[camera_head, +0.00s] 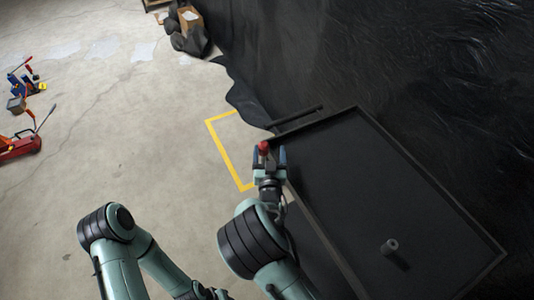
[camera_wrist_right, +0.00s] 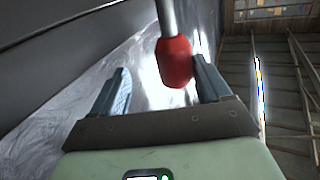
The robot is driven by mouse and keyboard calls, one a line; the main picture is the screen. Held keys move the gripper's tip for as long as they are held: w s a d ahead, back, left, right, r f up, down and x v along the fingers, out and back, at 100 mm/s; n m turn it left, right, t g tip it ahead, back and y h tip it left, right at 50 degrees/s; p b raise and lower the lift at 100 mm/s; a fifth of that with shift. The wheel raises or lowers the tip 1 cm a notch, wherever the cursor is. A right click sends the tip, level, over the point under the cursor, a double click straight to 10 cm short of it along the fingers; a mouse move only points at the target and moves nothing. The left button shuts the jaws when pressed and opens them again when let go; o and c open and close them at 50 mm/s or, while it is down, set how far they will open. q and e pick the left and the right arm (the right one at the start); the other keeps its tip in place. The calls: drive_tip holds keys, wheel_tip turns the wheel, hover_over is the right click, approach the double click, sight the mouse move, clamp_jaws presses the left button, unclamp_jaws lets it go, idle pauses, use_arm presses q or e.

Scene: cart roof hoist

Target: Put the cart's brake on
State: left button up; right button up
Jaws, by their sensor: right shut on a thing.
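The cart (camera_head: 335,245) is a dark, flat-topped tray with a raised rim, at the right of the head view. A red knob (camera_head: 263,147) stands by its upper left corner. In the right wrist view the red knob (camera_wrist_right: 174,62) sits on the end of a grey metal rod (camera_wrist_right: 166,18). My right gripper (camera_head: 268,156) is shut on the knob, which lies between its fingers and nearer the right finger in the wrist view. The lever's lower end is hidden. My left arm shows at the bottom left, but its gripper is not clearly visible.
A small grey cylinder (camera_head: 390,246) stands on the cart top. A dark bar (camera_head: 297,118) sticks out at the cart's far end. Yellow floor tape (camera_head: 228,158) lies left of the cart. Black sheeting (camera_head: 400,70) fills the right. A red jack (camera_head: 20,146) stands far left; the floor between is clear.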

drive_tip(key=shift+d, duration=0.35)
use_arm(q)
drive_tip(key=shift+s+f+b, duration=0.35)
drive_tip(key=shift+f+b, duration=0.25)
drive_tip(key=shift+f, duration=0.1)
drive_tip(key=shift+s+f+b, duration=0.35)
drive_tip(key=shift+f+b, duration=0.2)
drive_tip(key=shift+f, duration=0.1)
drive_tip(key=shift+s+f+b, duration=0.35)
drive_tip(key=shift+f+b, duration=0.25)
drive_tip(key=shift+f, duration=0.1)
use_arm(e)
drive_tip(key=s+a+r, duration=0.1)
drive_tip(key=s, duration=1.4)
drive_tip(key=shift+s+a+r, duration=0.15)
drive_tip(key=shift+a, duration=0.15)
use_arm(q)
drive_tip(key=shift+f, duration=0.1)
drive_tip(key=shift+s, duration=0.1)
